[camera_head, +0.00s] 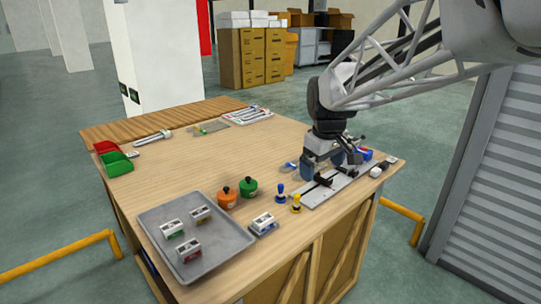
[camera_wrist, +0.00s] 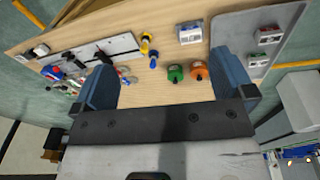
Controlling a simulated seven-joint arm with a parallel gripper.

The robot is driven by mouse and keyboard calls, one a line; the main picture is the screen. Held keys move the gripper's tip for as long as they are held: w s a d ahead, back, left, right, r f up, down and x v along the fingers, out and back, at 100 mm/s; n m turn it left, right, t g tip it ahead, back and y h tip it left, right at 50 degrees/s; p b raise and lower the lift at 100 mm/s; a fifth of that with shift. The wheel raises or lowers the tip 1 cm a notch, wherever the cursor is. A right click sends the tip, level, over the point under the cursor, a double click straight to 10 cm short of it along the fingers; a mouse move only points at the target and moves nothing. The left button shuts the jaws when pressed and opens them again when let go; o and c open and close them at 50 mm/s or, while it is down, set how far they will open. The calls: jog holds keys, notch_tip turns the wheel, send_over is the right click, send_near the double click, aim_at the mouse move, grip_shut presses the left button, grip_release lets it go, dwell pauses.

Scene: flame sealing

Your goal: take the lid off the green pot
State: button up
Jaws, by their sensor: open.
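The green pot (camera_head: 248,188) stands on the wooden table with its dark-knobbed lid on top. It also shows in the wrist view (camera_wrist: 176,73). An orange pot (camera_head: 227,199) with a dark knob stands close beside it, and it shows in the wrist view (camera_wrist: 199,71) too. My gripper (camera_head: 318,170) is to the right of the pots, above the table near the grey rail plate. In the wrist view its two blue fingers (camera_wrist: 168,85) are spread wide with nothing held between them. The pots appear beyond the fingers, apart from them.
A grey tray (camera_head: 205,213) holds several small boxes at the front left. Red and green bins (camera_head: 116,162) are far left. The table centre is clear.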

jog(key=w+a+f+n, duration=0.3)
jog(key=w+a, duration=0.2)
jog(key=w, duration=0.4)
jog(key=w+a+f+n, duration=0.25)
jog(key=w+a, duration=0.25)
jog(key=w, duration=0.4)
jog(key=n+g, duration=0.1)
jog(key=n, duration=0.4)
send_over(248, 178)
jog(key=shift+m, duration=0.25)
jog(key=f, duration=1.2)
jog(key=shift+s+d, duration=0.1)
jog(key=shift+d, duration=0.15)
jog(key=shift+w+a+f, duration=0.25)
jog(key=shift+f, duration=0.05)
jog(key=shift+f, duration=1.3)
jog(key=shift+f, duration=2.55)
